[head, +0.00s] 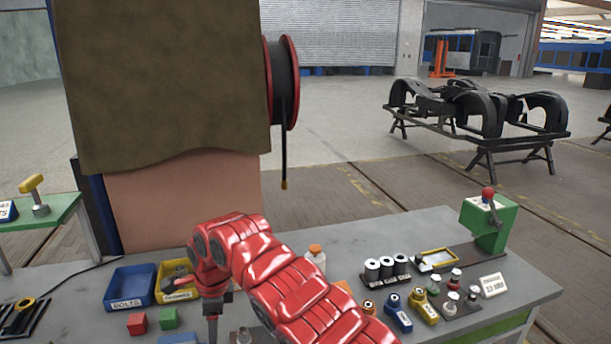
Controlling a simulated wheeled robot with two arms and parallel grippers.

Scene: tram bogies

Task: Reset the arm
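My red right arm comes in from the bottom right and bends over the workbench (425,236). Its dark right gripper (212,328) points down near the front of the bench, beside a green block (168,319). Its fingertips are at the bottom edge of the picture, and I cannot tell whether they are open or shut. My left gripper is not in view.
A blue bolts bin (130,286) and a yellow bin (172,270) stand close to the arm. A red block (137,323) lies in front. A green lever device (484,222) stands at the right end. A brown cover (165,80) hangs behind the bench.

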